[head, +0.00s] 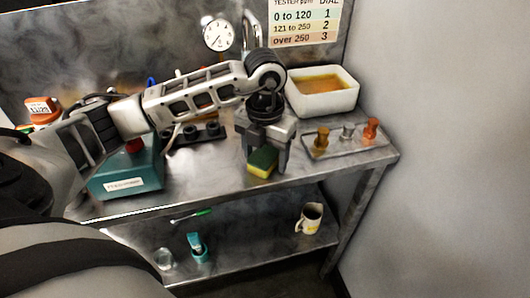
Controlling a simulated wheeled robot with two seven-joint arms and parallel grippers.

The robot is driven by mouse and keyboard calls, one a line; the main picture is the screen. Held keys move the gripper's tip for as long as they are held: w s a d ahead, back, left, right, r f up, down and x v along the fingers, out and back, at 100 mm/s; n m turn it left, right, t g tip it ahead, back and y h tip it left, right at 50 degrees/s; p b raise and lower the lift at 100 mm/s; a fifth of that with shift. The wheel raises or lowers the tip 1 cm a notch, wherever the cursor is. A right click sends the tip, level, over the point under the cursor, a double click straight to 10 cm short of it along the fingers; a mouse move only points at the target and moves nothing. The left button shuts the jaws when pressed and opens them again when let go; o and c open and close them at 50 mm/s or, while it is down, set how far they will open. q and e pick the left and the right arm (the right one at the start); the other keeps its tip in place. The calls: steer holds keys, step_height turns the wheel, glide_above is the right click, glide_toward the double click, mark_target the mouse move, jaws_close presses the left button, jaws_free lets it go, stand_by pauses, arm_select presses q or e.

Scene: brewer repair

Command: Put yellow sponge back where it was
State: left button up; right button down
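The yellow sponge (262,164), with a dark green top layer, is on or just above the metal table top near its front edge. I cannot tell whether it touches the table. My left gripper (265,158) points down over it, with one finger on each side. The sponge fills the gap between the fingers, and the gripper looks shut on it. My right gripper is not in view.
A white tub of orange liquid (321,91) and a tray with several small coloured pieces (350,139) are to the right. A teal box (127,174) stands left. A mug (310,218) is on the lower shelf (255,240). A wall closes the right side.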

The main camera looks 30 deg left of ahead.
mark_target(265, 154)
arm_select(q)
steer(key=shift+r, duration=0.3)
step_height(265, 154, up, 12)
steer(key=shift+f, duration=0.15)
stand_by(0.4)
